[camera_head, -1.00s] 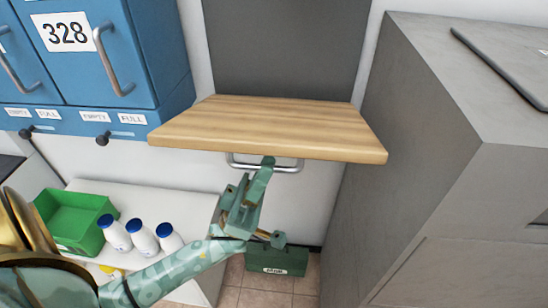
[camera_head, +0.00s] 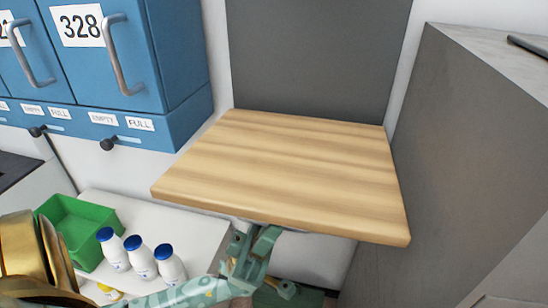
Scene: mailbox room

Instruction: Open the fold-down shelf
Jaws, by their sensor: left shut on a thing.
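The fold-down shelf (camera_head: 290,165) is a light wooden board sticking out from the wall, its broad top face in view. It hangs below a dark grey panel (camera_head: 315,55), its front edge lower in the picture than its back edge. My left gripper (camera_head: 265,240) is green and sits under the shelf's front edge, left of its middle. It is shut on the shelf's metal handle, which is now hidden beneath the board. My right gripper is not in view.
Blue numbered lockers (camera_head: 110,55) with handles are at upper left. A white counter (camera_head: 190,225) holds a green bin (camera_head: 80,232) and white bottles with blue caps (camera_head: 140,257). A tall grey cabinet (camera_head: 470,150) stands close on the right.

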